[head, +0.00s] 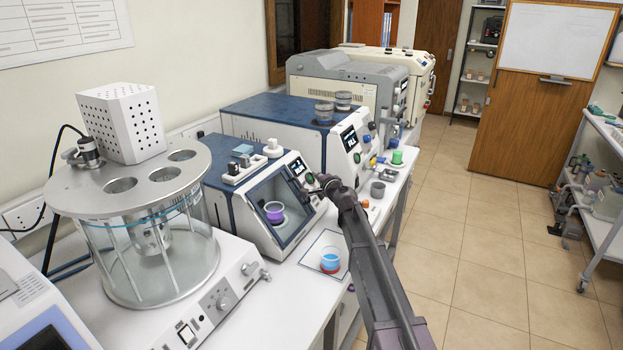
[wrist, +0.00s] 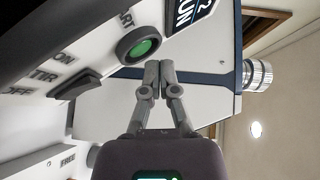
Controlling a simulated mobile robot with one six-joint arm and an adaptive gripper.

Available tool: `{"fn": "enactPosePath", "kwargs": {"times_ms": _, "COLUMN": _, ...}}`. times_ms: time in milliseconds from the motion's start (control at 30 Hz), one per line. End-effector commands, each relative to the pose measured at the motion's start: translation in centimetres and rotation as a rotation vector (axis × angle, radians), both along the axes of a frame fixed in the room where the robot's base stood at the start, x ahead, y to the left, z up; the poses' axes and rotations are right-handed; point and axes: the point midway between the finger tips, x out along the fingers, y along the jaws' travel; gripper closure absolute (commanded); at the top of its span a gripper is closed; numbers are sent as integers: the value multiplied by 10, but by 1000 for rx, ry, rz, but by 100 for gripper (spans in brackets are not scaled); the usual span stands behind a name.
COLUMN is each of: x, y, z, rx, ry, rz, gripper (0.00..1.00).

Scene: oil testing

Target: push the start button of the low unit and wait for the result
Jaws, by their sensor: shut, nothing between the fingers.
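The low unit (head: 238,208) is a white and blue box with a slanted glass window, standing on the bench in the head view. A purple cup (head: 274,211) sits inside behind the glass. The green start button (wrist: 140,46), in a dark ring, shows in the wrist view beside a partly visible "ART" label. A dark display (wrist: 186,14) next to it shows cut-off text, "2" and "UN". My gripper (wrist: 158,66) is shut and empty, its fingertips just beside the button in the picture; I cannot tell whether they touch the panel. In the head view my gripper (head: 318,184) is at the unit's right front.
A stir switch (wrist: 75,86) lies left of the button. A blue and red cup (head: 330,261) stands on a white mat (head: 312,255) beneath my arm. A glass bath with a metal lid (head: 75,190) stands left; a taller unit (head: 275,125) stands behind.

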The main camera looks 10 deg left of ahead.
Motion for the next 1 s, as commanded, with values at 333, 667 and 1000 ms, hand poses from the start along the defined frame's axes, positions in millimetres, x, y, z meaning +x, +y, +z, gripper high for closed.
{"fn": "enactPosePath", "kwargs": {"times_ms": 333, "x": -1, "y": -2, "z": 2, "rx": 0, "ry": 0, "rz": 0, "gripper": 100}}
{"fn": "enactPosePath", "kwargs": {"times_ms": 667, "x": -7, "y": -17, "z": 16, "rx": 0, "ry": 0, "rz": 0, "gripper": 100}}
{"fn": "enactPosePath", "kwargs": {"times_ms": 1000, "x": -13, "y": -35, "z": 29, "rx": 1, "ry": 0, "rz": -1, "gripper": 100}}
